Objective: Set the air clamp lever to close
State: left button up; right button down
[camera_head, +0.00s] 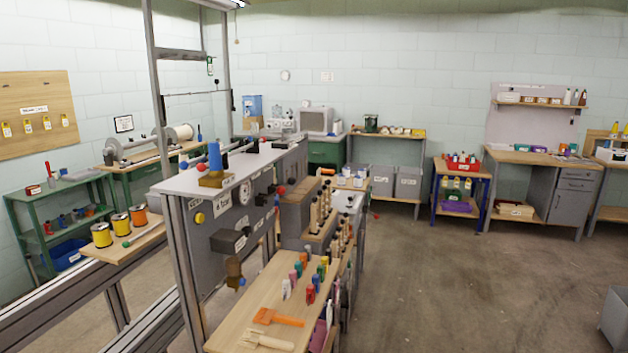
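A grey machine cabinet (170,184) stands left of centre, with a labelled front panel of knobs and dials. A blue upright handle (215,157) stands on a brass-coloured block (216,179) on the cabinet's top. Another brass-coloured block (233,268) with a small blue part (242,282) sits lower on the front. The labels are too small to read, so I cannot tell which part is the air clamp lever or how it is set. Neither of my grippers is in view.
A wooden shelf (240,317) in front holds coloured bobbins, an orange tool (277,317) and a pale wooden tool (266,340). Thread spools (120,223) stand on a board at left. A grey bin (615,320) is at far right. The floor (450,280) between is clear.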

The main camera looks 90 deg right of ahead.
aim_at(292, 181)
jog(key=z, duration=2.7)
jog(key=i+l, duration=1.95)
jog(key=i+j, duration=0.05)
